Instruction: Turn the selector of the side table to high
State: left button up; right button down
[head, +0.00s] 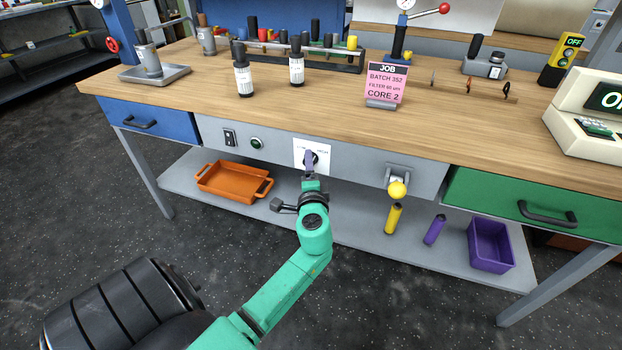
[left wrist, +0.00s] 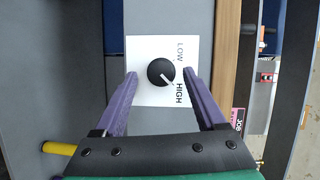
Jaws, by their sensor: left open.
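The selector is a round black knob (left wrist: 160,72) on a white plate (head: 325,147) on the grey front panel of the wooden-topped table. In the left wrist view the words LOW (left wrist: 180,50) and HIGH (left wrist: 180,93) stand beside it. Its white pointer line points toward HIGH. My left gripper (head: 310,163) is at the plate, its purple fingers open. In the left wrist view the fingertips (left wrist: 160,73) lie on either side of the knob with gaps visible. In the head view the gripper hides most of the knob. My right gripper is not in view.
Left of the plate are a rocker switch (head: 230,137) and a green button (head: 257,143); to the right is a yellow-knobbed lever (head: 397,188). The lower shelf holds an orange tray (head: 234,196) and a purple bin (head: 490,262). Drawer handles stick out at both ends.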

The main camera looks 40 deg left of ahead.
pick_arm(q)
jog(key=v, duration=1.3)
jog(key=shift+s, duration=0.25)
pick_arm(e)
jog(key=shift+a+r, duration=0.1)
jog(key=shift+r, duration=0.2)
pick_arm(q)
jog(key=shift+d+r, duration=0.1)
